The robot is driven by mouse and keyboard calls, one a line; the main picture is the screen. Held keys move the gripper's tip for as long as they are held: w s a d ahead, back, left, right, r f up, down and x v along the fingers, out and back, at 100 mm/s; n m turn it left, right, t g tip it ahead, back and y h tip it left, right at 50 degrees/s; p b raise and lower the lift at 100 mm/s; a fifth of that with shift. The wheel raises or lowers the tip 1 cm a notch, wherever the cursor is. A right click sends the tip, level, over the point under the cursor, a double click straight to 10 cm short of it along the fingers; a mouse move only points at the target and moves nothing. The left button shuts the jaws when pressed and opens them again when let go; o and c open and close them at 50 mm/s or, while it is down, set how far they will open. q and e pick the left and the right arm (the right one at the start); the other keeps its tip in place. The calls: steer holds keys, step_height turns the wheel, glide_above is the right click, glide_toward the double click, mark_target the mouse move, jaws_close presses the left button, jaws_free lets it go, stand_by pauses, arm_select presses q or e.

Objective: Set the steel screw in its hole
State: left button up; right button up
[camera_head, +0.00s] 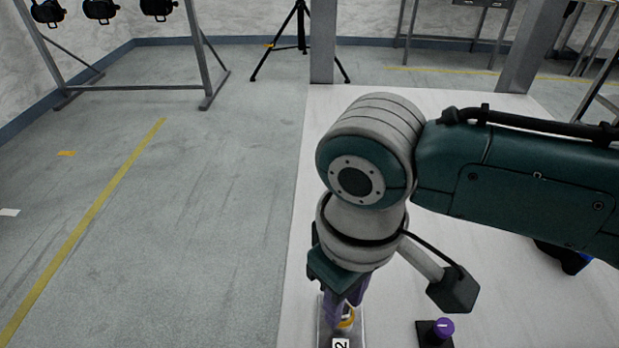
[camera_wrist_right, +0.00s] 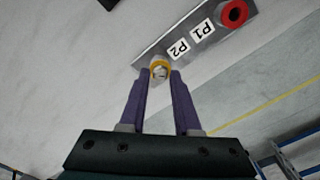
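A grey metal plate (camera_wrist_right: 207,45) carries labels P2 (camera_wrist_right: 178,48) and P1 (camera_wrist_right: 202,30). A yellow ring (camera_wrist_right: 160,62) is beside P2, and the steel screw's pale head (camera_wrist_right: 160,73) shows within it. I cannot tell how deep the screw sits. A red ring (camera_wrist_right: 234,13) with a dark centre is beside P1. My right gripper (camera_wrist_right: 161,74) has purple fingers, apart, on either side of the screw head. In the head view my right gripper (camera_head: 343,312) points down at the plate (camera_head: 324,338), partly hiding the yellow ring (camera_head: 347,318). My left gripper is not in view.
The white table (camera_head: 300,300) is mostly clear. A purple knob on a black base (camera_head: 437,331) stands right of the plate. A dark and blue object (camera_head: 567,257) lies partly hidden behind my right arm. Black lamps (camera_head: 100,10) hang at back left.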

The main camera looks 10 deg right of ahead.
steer(key=o, duration=0.6)
steer(key=shift+c, duration=0.2)
steer(key=shift+r, duration=0.1)
step_height(320, 180, up, 10)
steer(key=p, duration=0.3)
